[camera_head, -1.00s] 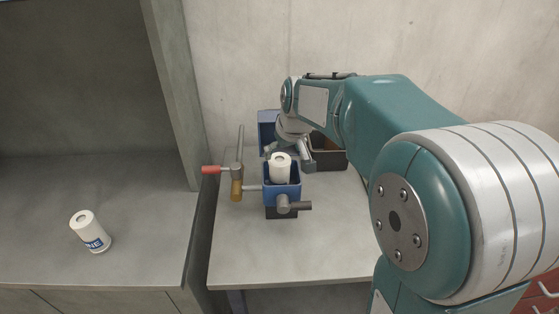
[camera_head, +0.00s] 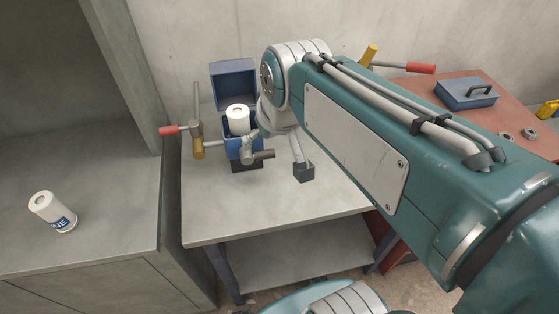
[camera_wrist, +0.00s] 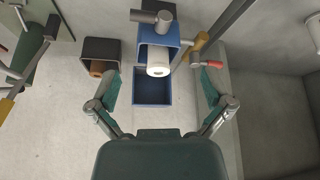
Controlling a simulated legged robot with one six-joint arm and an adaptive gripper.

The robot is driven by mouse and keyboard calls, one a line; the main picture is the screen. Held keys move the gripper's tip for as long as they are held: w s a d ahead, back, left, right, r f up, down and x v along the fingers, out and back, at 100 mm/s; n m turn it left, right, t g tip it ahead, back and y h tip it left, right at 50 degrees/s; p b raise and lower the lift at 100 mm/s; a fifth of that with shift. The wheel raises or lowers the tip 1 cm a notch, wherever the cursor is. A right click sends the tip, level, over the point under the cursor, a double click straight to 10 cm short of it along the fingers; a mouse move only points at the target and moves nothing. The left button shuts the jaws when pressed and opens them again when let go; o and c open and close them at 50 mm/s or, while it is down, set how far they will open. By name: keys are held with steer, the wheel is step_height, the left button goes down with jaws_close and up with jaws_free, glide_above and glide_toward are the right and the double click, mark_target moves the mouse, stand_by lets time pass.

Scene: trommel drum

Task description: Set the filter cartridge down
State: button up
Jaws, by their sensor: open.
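A white filter cartridge (camera_head: 238,117) stands upright in the blue clamped holder (camera_head: 243,151) on the grey bench, its top above the rim. It also shows in the wrist view (camera_wrist: 158,62). My gripper (camera_head: 276,158) is just right of the holder in the head view; its fingers are partly hidden by my arm. In the wrist view the fingers (camera_wrist: 162,86) are spread wide and empty, apart from the cartridge.
A blue open box (camera_head: 234,84) stands behind the holder. A vise-like handle with a red grip (camera_head: 170,131) sticks out on the left. A dark box (camera_wrist: 102,50) stands beside the holder. A red table (camera_head: 470,110) with a blue toolbox (camera_head: 466,93) is at right. The bench front is clear.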

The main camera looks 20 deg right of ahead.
steer(key=s+f, duration=0.3)
steer(key=s, duration=0.5)
steer(key=shift+f+m, duration=0.2)
steer(key=shift+m, duration=0.2)
steer(key=shift+w, duration=0.1)
steer(key=shift+c, duration=0.3)
